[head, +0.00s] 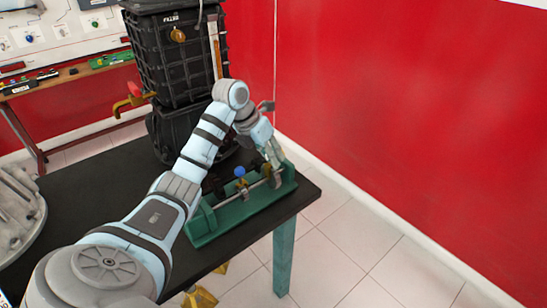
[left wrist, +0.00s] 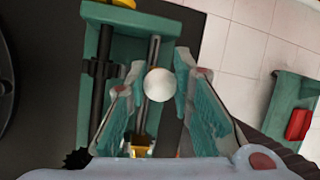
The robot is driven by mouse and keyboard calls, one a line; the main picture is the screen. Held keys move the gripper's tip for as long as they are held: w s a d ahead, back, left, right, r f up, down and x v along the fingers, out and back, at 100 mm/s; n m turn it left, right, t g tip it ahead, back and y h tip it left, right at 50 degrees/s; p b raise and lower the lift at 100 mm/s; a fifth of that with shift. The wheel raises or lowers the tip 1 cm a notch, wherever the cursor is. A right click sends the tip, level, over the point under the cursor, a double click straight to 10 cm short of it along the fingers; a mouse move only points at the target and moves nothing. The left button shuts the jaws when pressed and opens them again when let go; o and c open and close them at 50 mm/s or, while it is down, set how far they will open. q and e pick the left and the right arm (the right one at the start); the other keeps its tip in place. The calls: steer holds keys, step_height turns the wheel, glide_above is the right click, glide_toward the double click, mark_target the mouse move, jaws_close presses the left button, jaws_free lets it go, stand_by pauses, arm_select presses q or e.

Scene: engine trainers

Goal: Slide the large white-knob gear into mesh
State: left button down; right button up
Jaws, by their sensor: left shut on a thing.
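The green gear trainer (head: 240,212) stands on the dark table near its right corner. It also shows in the left wrist view (left wrist: 125,48), with a black toothed shaft (left wrist: 103,68) and a thinner metal shaft (left wrist: 155,50). My left gripper (head: 273,163) is over the right end of the trainer. In the left wrist view its fingers (left wrist: 153,88) stand either side of the round white knob (left wrist: 159,84) and are shut on it. The gear under the knob is mostly hidden. A blue knob (head: 240,171) stands up from the trainer. My right gripper is not in view.
A black engine block (head: 170,55) stands at the back of the table (head: 110,170), close behind my left arm. A grey round casting (head: 15,210) is at the left edge. A red wall (head: 400,90) rises beyond the table, with tiled floor between.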

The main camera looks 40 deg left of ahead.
arm_select(q)
steer(key=shift+w+r, duration=0.1)
steer(key=shift+r, duration=0.1)
steer(key=c, duration=1.7)
jaws_free()
steer(key=o, duration=0.3)
steer(key=shift+w+d+f, duration=0.1)
steer(key=v, duration=0.7)
steer(key=shift+s, duration=0.25)
